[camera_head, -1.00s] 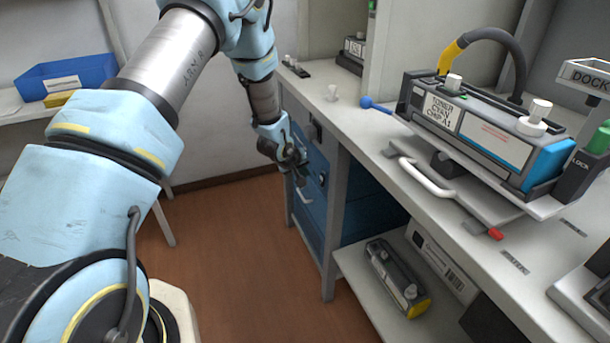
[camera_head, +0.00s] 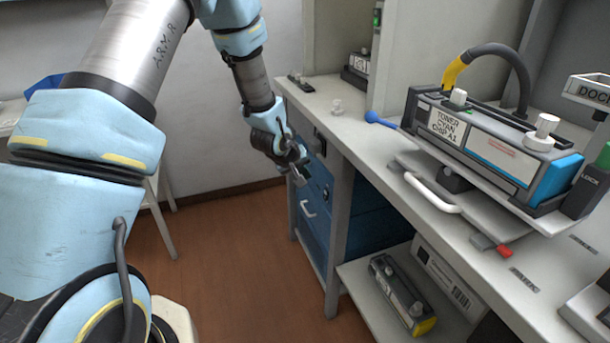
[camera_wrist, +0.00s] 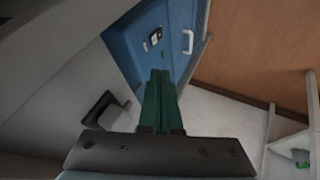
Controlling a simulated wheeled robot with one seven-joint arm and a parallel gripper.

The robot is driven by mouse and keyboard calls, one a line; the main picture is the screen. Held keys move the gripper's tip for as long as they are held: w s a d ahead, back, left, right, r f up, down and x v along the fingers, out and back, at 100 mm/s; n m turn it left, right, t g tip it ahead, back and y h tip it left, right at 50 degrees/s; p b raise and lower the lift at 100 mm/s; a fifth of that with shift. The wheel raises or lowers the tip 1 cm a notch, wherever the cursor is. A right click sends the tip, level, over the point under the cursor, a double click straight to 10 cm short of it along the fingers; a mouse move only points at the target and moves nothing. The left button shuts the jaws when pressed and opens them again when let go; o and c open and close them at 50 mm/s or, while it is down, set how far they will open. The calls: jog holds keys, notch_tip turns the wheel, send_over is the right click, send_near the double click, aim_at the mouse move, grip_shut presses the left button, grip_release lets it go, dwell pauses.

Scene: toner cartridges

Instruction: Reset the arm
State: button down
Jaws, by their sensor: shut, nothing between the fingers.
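My gripper (camera_head: 299,176) hangs in front of the blue drawer cabinet (camera_head: 313,205), left of the bench, clear of everything on it. In the wrist view its two green fingers (camera_wrist: 161,88) lie side by side, shut and empty. The blue cabinet with a pale handle also shows in the wrist view (camera_wrist: 150,35). A cyan toner cartridge (camera_head: 490,152) labelled "TONER CYAN CHIP A1" sits in the dock on the bench, apart from my gripper.
A yellow-ended cartridge (camera_head: 402,292) lies on the lower shelf beside a labelled box (camera_head: 450,275). The brown floor (camera_head: 235,245) is clear below my gripper.

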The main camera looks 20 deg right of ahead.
jog(key=a+r+y+p, duration=0.25)
jog(key=a+r, duration=0.55)
jog(key=a, duration=0.4)
jog(key=a+r+y+p, duration=0.25)
jog(key=a+r, duration=0.45)
jog(key=a, duration=0.5)
jog(key=s+a+r+g+p, duration=0.1)
jog(key=s+a+r+p, duration=0.1)
jog(key=s+a+r, duration=0.2)
jog(key=s+a+r+n+g+y+p, duration=0.1)
jog(key=s+a+r, duration=0.3)
jog(key=s+a, duration=0.5)
jog(key=shift+a+r+g+p, duration=0.15)
jog(key=shift+a+g+p, duration=0.2)
jog(key=shift+p, duration=0.4)
jog(key=shift+d, duration=0.1)
